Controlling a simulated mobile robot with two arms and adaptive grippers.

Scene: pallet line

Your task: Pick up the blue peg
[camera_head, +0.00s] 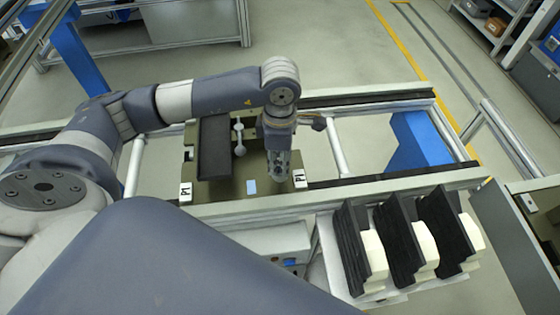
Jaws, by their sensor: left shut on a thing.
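My left gripper (279,165) points down over the right part of the olive-green pallet (225,191), with its fingertips low, near the pallet's surface. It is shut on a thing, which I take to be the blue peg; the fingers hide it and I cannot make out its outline. A small flat light-blue patch (251,186) lies on the pallet just left of the fingertips. A white rod with rounded ends (239,137) and a dark block (214,148) are on the pallet further left. My right gripper is out of view.
The pallet sits between the conveyor rails (350,190), with white "P1" labels (186,192) at its front. Several black holders with cream parts (410,240) stand at the front right. A blue support (418,140) stands right of the pallet.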

